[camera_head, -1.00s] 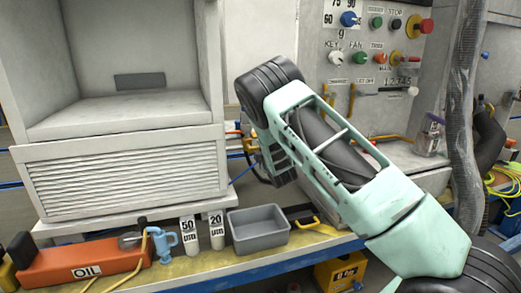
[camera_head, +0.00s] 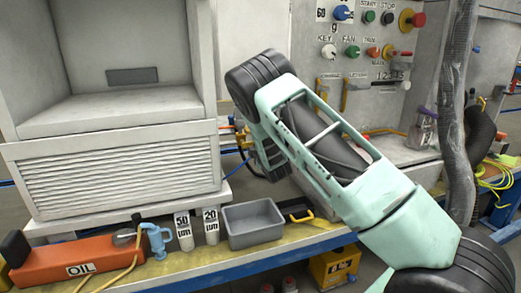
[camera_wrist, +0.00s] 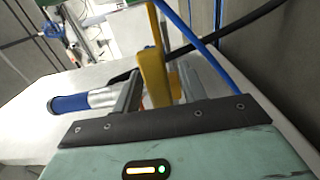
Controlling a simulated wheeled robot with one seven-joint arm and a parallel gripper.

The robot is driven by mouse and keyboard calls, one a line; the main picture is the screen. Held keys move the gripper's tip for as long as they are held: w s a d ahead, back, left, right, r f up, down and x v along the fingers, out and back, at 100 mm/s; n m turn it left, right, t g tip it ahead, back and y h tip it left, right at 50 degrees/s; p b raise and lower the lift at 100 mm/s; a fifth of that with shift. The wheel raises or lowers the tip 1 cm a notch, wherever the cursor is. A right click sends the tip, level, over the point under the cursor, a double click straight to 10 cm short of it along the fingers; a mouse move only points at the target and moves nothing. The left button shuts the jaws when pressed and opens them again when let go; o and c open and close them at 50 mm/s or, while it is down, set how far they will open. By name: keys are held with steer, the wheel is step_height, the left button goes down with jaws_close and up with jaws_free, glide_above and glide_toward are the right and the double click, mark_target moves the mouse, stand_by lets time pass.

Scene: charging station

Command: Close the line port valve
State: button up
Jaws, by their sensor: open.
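A yellow lever (camera_wrist: 153,72), which looks like the line port valve's handle, stands upright in the wrist view. My gripper (camera_wrist: 157,84) is open, with one grey finger on each side of the lever. I cannot tell whether either finger touches it. A silver fitting with a blue sleeve (camera_wrist: 70,103) lies left of the fingers. In the head view, my arm covers most of the valve area. Small yellow and red parts (camera_head: 238,133) show just left of my arm, beside the white cabinet. The fingertips cannot be made out in that view.
A blue hose (camera_wrist: 196,42) and a black hose pass close to the lever. The white cabinet (camera_head: 120,178) stands left of my arm. A grey bin (camera_head: 253,225), measuring bottles and an orange oil can (camera_head: 75,258) sit on the bench front. A control panel (camera_head: 350,105) is behind.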

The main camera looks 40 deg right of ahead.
steer(key=p+v, duration=0.1)
steer(key=v, duration=1.6)
steer(key=shift+r, duration=0.1)
steer(key=s+a+f+m+g+y, duration=0.1)
steer(key=s+a+m+g+y, duration=0.2)
steer(key=a, duration=0.6)
steer(key=s+a+f+m+g+y, duration=0.15)
steer(key=a+m+g, duration=0.25)
steer(key=a, duration=0.5)
steer(key=s+a+r+g+y, duration=0.3)
steer(key=s+a+g, duration=0.3)
steer(key=s+a, duration=0.75)
steer(key=s+r+g+h, duration=0.1)
steer(key=s+r+g, duration=0.1)
steer(key=s, duration=0.6)
steer(key=s+r+g+h, duration=0.1)
steer(key=s+r+g, duration=0.15)
steer(key=s, duration=0.55)
step_height(320, 180, up, 21)
steer(key=p, duration=2.2)
steer(key=shift+w+r, duration=0.15)
steer(key=shift+r, duration=0.05)
